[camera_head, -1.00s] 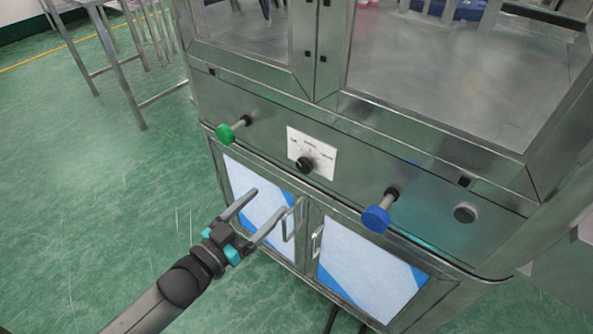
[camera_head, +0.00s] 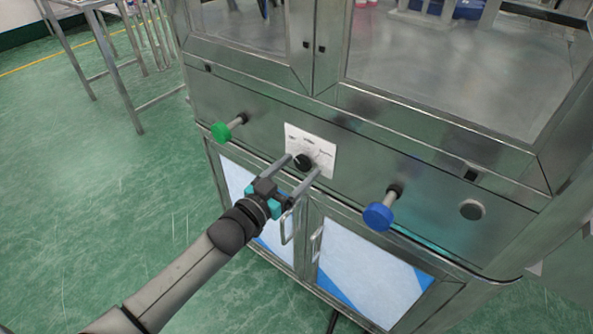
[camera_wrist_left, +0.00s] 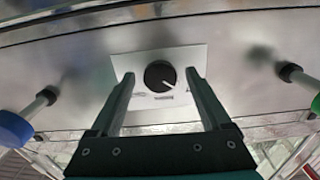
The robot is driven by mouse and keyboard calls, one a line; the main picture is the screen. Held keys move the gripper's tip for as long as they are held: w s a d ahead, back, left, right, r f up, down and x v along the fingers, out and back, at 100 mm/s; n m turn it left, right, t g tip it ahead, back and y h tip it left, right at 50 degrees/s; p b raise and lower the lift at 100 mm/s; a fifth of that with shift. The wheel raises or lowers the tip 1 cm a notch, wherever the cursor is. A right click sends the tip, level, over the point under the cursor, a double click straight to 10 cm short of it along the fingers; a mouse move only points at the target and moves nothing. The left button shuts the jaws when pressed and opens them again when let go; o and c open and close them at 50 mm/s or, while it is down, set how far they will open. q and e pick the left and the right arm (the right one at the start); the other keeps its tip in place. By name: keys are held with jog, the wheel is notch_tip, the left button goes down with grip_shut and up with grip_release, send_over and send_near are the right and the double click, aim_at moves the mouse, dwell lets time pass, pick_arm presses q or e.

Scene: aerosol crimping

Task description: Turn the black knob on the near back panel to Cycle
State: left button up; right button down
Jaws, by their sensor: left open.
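The black knob (camera_head: 303,162) sits on a white label plate (camera_head: 325,150) on the steel panel. In the left wrist view the knob (camera_wrist_left: 160,76) is round with a white pointer mark toward the lower right of that picture; the label print is too small to read. My left gripper (camera_head: 304,166) is open, its two fingers pointing at the panel, one on each side of the knob. In the left wrist view the left gripper's fingertips (camera_wrist_left: 158,74) flank the knob with gaps on both sides; I cannot tell how deep they reach. My right gripper is not in view.
A green knob (camera_head: 221,131) on a stem sticks out left of the plate, and a blue knob (camera_head: 378,216) sticks out to the right. Cabinet doors with handles (camera_head: 316,243) are below. Green floor is open at left.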

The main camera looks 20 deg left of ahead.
pick_arm(q)
grip_shut()
dwell(0.8)
